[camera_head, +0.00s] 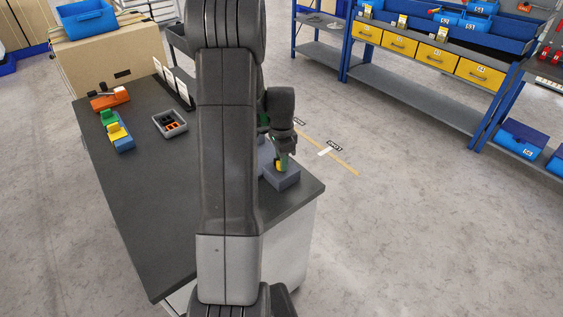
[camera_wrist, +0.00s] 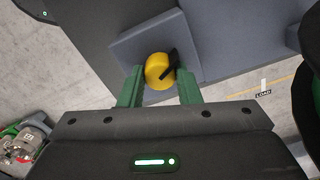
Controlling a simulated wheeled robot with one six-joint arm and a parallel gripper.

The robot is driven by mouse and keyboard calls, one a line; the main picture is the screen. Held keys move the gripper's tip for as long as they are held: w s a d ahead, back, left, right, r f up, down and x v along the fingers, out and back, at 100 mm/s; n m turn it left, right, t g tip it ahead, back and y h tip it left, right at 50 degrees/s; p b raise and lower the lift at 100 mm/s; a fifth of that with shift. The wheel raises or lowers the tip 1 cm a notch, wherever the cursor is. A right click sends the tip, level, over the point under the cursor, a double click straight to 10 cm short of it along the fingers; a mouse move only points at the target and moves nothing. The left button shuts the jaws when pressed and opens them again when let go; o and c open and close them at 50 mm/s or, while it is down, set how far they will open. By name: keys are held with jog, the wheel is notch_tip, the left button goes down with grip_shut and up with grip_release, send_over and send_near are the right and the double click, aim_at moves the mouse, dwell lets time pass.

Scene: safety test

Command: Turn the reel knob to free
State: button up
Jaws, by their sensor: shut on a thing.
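The yellow reel knob (camera_wrist: 158,68) sits on a grey-blue block in the wrist view, with a dark pointer bar lying across its right side. The block (camera_head: 284,181) stands near the right corner of the dark table in the head view. My gripper (camera_wrist: 160,88) points down at the knob and its green fingers are shut on it, one on each side. In the head view my gripper (camera_head: 281,163) is at the block, and the knob shows only as a small yellow patch. Markings around the knob cannot be read.
The dark table (camera_head: 155,215) also holds a grey bin (camera_head: 170,123) with small dark and orange parts, an orange tool (camera_head: 109,98) and a green, yellow and blue item (camera_head: 117,132). A blue shelf with yellow drawers (camera_head: 434,58) stands back right. The table's front is clear.

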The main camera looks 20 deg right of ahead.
jog(key=n+b, duration=0.1)
jog(key=n, duration=0.5)
jog(key=shift+n+b, duration=0.3)
jog(key=shift+b, duration=0.1)
jog(key=n+b, duration=0.1)
jog(key=n, duration=0.5)
dwell(0.3)
jog(key=o, duration=1)
jog(key=shift+r, duration=0.15)
notch_tip(320, 180, up, 14)
jog(key=shift+f+b, duration=0.2)
jog(key=shift+b, duration=0.1)
